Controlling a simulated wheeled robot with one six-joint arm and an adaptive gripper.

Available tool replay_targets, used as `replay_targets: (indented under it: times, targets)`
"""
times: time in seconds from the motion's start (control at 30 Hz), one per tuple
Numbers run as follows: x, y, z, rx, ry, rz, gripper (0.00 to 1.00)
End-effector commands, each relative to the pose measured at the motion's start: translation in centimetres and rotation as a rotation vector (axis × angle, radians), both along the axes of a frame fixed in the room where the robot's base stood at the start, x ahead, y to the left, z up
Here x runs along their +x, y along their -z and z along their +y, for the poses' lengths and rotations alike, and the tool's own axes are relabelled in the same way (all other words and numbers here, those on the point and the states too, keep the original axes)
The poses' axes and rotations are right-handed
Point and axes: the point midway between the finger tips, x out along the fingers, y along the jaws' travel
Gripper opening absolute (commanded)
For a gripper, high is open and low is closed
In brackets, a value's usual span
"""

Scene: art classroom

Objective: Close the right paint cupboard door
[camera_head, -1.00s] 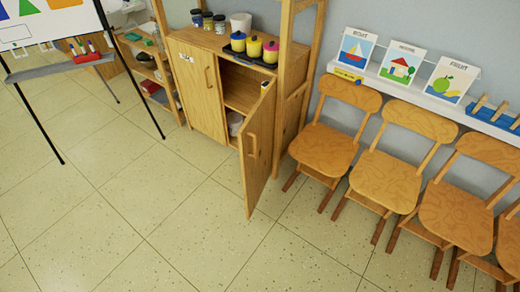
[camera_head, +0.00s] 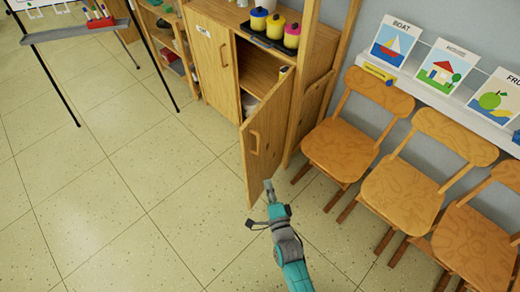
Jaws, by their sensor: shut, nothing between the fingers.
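The wooden paint cupboard (camera_head: 211,62) stands against the wall in the upper middle, its left door shut. My gripper (camera_head: 268,186) is at the end of the teal arm, shut and empty. In the picture it is just below the door's lower right part; whether it touches the door I cannot tell.
Several wooden chairs (camera_head: 341,142) line the wall on the right, close to the door. An easel (camera_head: 76,34) stands at the upper left. Paint pots (camera_head: 275,27) stand on a tray on the cupboard. The floor (camera_head: 120,200) at left and front is clear.

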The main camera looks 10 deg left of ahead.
Motion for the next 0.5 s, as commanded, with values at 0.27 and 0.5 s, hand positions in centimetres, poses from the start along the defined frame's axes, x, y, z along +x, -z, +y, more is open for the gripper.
replay_targets:
  times: [0.27,0.5]
  targets:
    - [2.2,-0.1,1.1,0.018,-0.004,0.003,0.00]
    - [6.0,-0.2,2.6,0.016,-0.003,0.002,0.00]
